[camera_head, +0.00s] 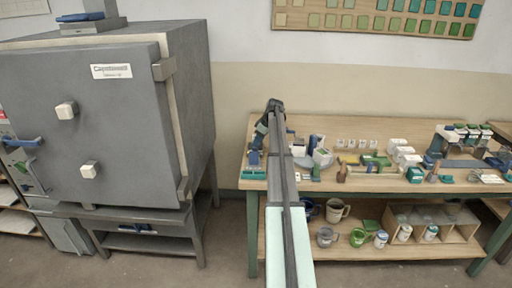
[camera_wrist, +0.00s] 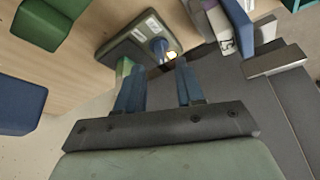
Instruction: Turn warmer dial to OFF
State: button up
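In the wrist view, a small grey-green box with a light top panel (camera_wrist: 135,42) sits on the wooden table; it looks like the warmer. A blue round knob, apparently its dial (camera_wrist: 157,44), stands on it beside a small yellow lit spot (camera_wrist: 171,55). I cannot read the dial's setting. My gripper (camera_wrist: 156,68) has two blue fingers spread apart with nothing held between them. The fingertips point toward the knob and look short of it. In the head view my arm reaches over the table's left end and hides much there; I cannot make out the dial.
The wooden table (camera_head: 380,186) is crowded with small pots and blocks right of my arm. In the wrist view, green (camera_wrist: 45,22) and blue (camera_wrist: 20,105) blocks lie left, and a white labelled container (camera_wrist: 220,25) stands right. A grey kiln (camera_head: 120,120) stands left.

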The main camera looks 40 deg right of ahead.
aim_at(255, 150)
jog(key=shift+x, duration=2.1)
jog(key=shift+c, duration=0.3)
grip_shut()
